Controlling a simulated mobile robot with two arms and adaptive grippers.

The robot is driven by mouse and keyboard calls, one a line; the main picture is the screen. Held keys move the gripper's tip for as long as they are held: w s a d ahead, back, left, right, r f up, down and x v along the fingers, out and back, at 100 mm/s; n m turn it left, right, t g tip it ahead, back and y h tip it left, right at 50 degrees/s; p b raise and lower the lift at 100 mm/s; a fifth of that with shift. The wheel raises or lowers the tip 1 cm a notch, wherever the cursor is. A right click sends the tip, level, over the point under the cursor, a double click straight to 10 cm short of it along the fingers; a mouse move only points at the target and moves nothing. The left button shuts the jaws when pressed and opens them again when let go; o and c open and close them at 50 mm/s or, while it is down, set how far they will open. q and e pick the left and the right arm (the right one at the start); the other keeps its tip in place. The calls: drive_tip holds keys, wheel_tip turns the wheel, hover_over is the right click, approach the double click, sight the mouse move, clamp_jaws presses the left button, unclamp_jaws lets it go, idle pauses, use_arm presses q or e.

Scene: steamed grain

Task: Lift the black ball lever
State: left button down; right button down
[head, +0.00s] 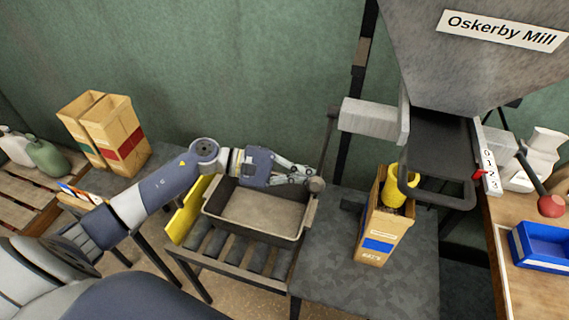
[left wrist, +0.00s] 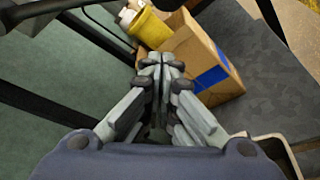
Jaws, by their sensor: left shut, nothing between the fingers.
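The black ball lever is a dark rod (head: 327,145) hanging from the mill's left side, with a round dark grey ball (head: 317,184) at its lower end. My left gripper (head: 305,178) reaches in from the left, its fingertips right beside the ball. Whether they touch it I cannot tell. In the left wrist view the fingers (left wrist: 165,64) are shut together with nothing between them. A dark bar (left wrist: 50,8) crosses the top left corner there; the ball is not clear in that view. My right gripper is not in view.
Below my left gripper a grey-lined tray (head: 262,213) sits on a roller stand. A paper bag (head: 378,245) stands on the dark table under the yellow spout (head: 398,185). A red-ball lever (head: 550,205) and a blue bin (head: 540,247) are at the right.

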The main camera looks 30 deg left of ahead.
use_arm(q)
drive_tip(key=s+r+p, duration=0.2)
drive_tip(key=s, duration=0.1)
drive_tip(key=shift+d+r, duration=0.25)
drive_tip(key=shift+d, duration=0.05)
drive_tip(key=shift+s+r, duration=0.1)
drive_tip(key=shift+s, duration=0.05)
drive_tip(key=s+r+n+g+p, duration=0.2)
drive_tip(key=r+n, duration=0.2)
drive_tip(key=r, duration=0.2)
drive_tip(key=s+r+n+g+p, duration=0.1)
drive_tip(key=s+r+n+g, duration=0.1)
drive_tip(key=r, duration=0.3)
drive_tip(key=shift+s+d+r+n+p, duration=0.4)
drive_tip(key=shift+s+n, duration=0.35)
drive_tip(key=shift+n, duration=0.15)
